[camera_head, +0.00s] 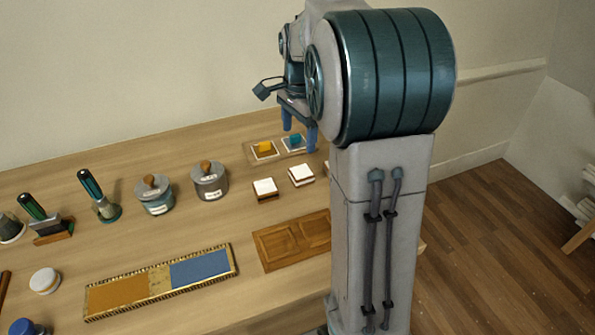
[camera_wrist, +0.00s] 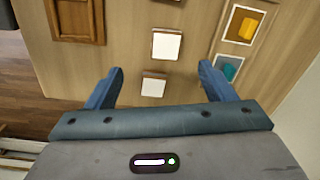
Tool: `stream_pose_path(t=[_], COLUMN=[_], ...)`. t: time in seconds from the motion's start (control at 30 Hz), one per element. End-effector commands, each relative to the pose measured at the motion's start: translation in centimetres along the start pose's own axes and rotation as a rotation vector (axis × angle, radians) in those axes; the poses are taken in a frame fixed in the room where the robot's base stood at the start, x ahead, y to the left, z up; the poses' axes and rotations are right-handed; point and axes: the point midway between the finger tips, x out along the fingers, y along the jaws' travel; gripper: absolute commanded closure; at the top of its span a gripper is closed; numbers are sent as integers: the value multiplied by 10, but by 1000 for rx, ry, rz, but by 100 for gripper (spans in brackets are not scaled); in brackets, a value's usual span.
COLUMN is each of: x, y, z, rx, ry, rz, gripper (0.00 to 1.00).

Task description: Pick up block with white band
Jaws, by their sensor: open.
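Two small blocks with white tops and brown sides stand on the wooden table. The left block (camera_head: 264,190) shows a dark brown side; the right block (camera_head: 301,175) seems to show a pale stripe on its side, too small to be sure. In the wrist view the right block (camera_wrist: 153,87) is low between my fingers, and the left block (camera_wrist: 166,46) is farther up, beyond the fingertips. My gripper (camera_wrist: 161,70) is open and empty, pointing down above the table. In the head view my gripper (camera_head: 299,132) hangs above and behind the right block, not touching either block.
White-bordered cards with a yellow piece (camera_head: 264,147) and a teal piece (camera_head: 295,140) lie behind the blocks. A brown panel (camera_head: 292,241) and a gilt-edged board (camera_head: 160,282) lie in front. Lidded pots (camera_head: 210,182) and handled tools (camera_head: 98,198) stand left.

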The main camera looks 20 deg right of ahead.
Motion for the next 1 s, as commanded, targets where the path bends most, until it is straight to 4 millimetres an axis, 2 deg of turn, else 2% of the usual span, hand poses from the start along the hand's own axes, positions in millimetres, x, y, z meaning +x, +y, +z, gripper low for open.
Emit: stream_pose_path(t=[0.1,0.3,0.7,1.0], x=[9,20,89,114], y=[-13,-21,-18,-13], z=[-15,-24,-24,-25], rx=[108,187,189,189], ry=[0,1,1,0], rz=[20,34,36,36], gripper=[24,24,24,24])
